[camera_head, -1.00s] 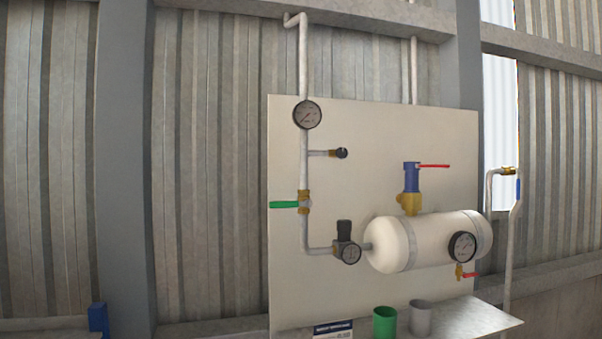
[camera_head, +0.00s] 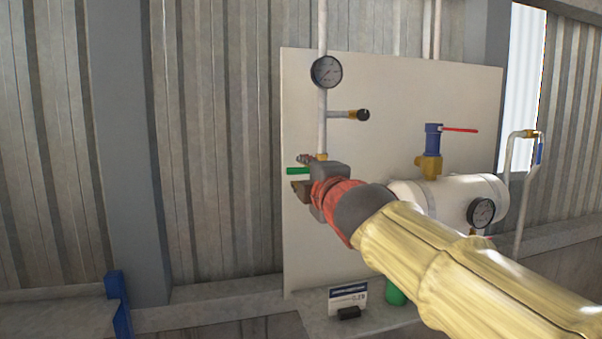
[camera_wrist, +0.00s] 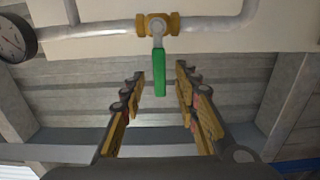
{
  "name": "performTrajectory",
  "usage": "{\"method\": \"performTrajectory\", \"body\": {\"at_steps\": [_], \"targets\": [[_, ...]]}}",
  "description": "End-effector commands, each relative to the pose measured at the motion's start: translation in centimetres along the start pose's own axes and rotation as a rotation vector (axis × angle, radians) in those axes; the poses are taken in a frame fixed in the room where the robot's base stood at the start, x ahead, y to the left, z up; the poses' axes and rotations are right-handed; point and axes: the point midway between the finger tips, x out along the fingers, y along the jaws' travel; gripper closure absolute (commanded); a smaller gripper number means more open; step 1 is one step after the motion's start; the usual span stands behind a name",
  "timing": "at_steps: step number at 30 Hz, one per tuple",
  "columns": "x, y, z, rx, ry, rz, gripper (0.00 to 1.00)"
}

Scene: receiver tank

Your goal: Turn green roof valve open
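The green valve handle (camera_head: 298,171) sticks out to the left of the vertical white pipe on the panel in the head view. In the wrist view the green handle (camera_wrist: 160,73) hangs from a brass valve body (camera_wrist: 157,24) on the pipe. My gripper (camera_head: 302,172) is at the handle, its fingers appearing above and below it. In the wrist view my gripper (camera_wrist: 160,82) is open, with one finger on each side of the handle and visible gaps between. My gripper and arm hide the valve body and lower pipe in the head view.
A gauge (camera_head: 326,72) and a black-knobbed side pipe (camera_head: 362,115) are above my gripper. A white tank (camera_head: 481,190) with a blue, red-handled valve (camera_head: 433,138) is to the right. A labelled card (camera_head: 348,300) stands on the shelf below.

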Motion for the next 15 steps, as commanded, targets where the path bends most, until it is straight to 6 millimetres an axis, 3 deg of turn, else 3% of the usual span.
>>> {"method": "performTrajectory", "body": {"at_steps": [6,15], "targets": [[2.5,0.0,0.0,0.001,-0.001,-0.001,0.69],[2.9,0.0,0.0,0.002,-0.001,0.000,0.69]]}}
